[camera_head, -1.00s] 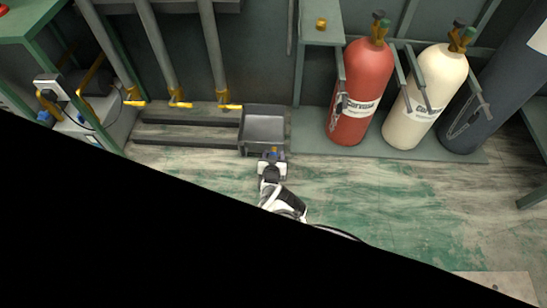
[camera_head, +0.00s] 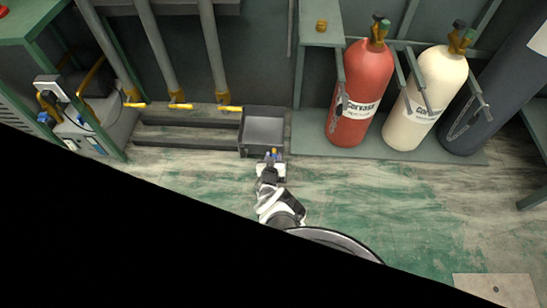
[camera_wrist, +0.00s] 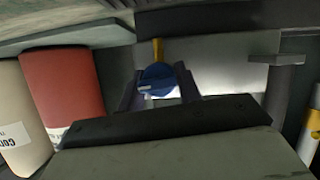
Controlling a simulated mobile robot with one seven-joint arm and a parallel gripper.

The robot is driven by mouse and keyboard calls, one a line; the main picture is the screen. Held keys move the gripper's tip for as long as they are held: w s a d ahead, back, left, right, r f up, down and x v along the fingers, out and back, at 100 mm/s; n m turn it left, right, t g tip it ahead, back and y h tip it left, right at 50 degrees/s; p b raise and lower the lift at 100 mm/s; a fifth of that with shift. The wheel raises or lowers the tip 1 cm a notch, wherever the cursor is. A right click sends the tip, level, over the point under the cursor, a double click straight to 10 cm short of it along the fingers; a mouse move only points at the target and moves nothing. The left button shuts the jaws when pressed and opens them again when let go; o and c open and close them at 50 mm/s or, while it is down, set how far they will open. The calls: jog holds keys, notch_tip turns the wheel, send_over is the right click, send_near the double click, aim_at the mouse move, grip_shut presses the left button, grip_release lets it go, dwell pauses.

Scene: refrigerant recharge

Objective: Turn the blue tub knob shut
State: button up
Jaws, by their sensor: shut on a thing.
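The blue knob (camera_wrist: 157,80) shows in the wrist view as a round dial with a short white mark toward its left side. A yellow stem rises behind it. My gripper (camera_wrist: 160,84) has one dark finger on each side of the knob and is shut on it. In the head view my gripper (camera_head: 271,157) is at the front edge of the open grey tub (camera_head: 264,131). There the knob is mostly hidden between the fingers, with only specks of blue and orange showing.
A red cylinder (camera_head: 361,92) and a cream cylinder (camera_head: 427,97) stand right of the tub, with a dark cylinder (camera_head: 497,85) beyond. Pipes with yellow handles (camera_head: 180,106) stand to the left.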

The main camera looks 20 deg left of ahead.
jog(key=n+h+b, duration=0.1)
jog(key=n, duration=0.1)
jog(key=shift+a+f+n+t+h, duration=0.1)
jog(key=shift+f+n+t+h, duration=0.05)
jog(key=shift+n+t+h, duration=0.25)
jog(key=shift+n+t+h+b, duration=0.4)
jog(key=shift+n+h+b, duration=0.2)
jog(key=shift+n+b, duration=0.5)
jog(key=o, duration=1)
jog(key=shift+c, duration=0.2)
jog(key=shift+s, duration=0.1)
